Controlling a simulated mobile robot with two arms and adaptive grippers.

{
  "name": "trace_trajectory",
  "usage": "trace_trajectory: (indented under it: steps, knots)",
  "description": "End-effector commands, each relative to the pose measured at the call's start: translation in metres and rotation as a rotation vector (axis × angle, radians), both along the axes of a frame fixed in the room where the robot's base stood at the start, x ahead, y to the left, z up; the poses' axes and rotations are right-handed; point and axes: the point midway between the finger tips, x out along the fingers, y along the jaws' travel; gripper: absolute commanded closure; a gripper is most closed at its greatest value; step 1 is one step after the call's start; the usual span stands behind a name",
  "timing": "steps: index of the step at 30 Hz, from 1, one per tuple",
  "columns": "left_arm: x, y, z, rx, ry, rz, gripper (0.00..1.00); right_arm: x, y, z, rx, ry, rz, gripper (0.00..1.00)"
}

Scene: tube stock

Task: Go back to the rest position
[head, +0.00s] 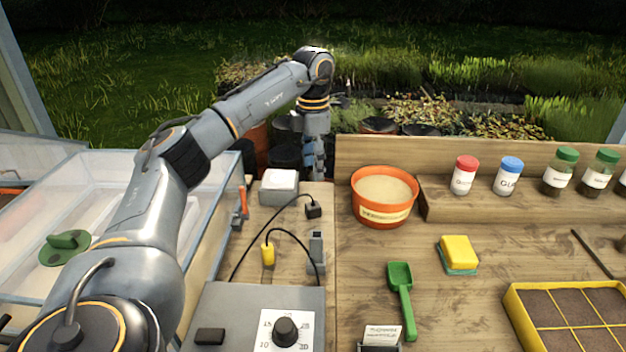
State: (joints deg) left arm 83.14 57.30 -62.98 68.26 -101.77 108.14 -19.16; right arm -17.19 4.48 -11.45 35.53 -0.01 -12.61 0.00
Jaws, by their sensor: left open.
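My left arm reaches in from the lower left, bends at the top and points down at the back of the table. My left gripper (316,170) is at its lower end, near the back edge, between the white-topped box and the orange pot. It is small and dark here, open, and no object shows in it. My right gripper is not in view.
A white-topped box (279,187) and an orange pot (383,212) flank the gripper. A grey dial box (255,315) with cables stands in front. A clear bin (225,190) lies under my arm. Capped jars, including a red-capped one (465,175), line a shelf at right.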

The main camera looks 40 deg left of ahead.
Motion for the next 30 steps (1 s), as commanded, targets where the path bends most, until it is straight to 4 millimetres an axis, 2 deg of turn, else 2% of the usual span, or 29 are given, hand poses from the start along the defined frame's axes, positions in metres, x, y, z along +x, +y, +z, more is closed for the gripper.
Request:
trace_trajectory:
  steps: [4, 22, 26, 30]
  knots:
    - [0.0, 0.0, 0.007, 0.0, 0.001, -0.001, 0.46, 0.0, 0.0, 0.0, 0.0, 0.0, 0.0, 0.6]
    - [0.0, 0.0, 0.011, 0.0, 0.001, -0.001, 0.46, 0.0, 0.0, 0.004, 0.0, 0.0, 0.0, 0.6]
    - [0.0, 0.0, 0.034, 0.0, 0.0, -0.001, 0.46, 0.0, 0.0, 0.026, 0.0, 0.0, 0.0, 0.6]
    - [0.0, 0.0, 0.076, 0.0, 0.0, -0.001, 0.46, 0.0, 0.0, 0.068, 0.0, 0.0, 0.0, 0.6]
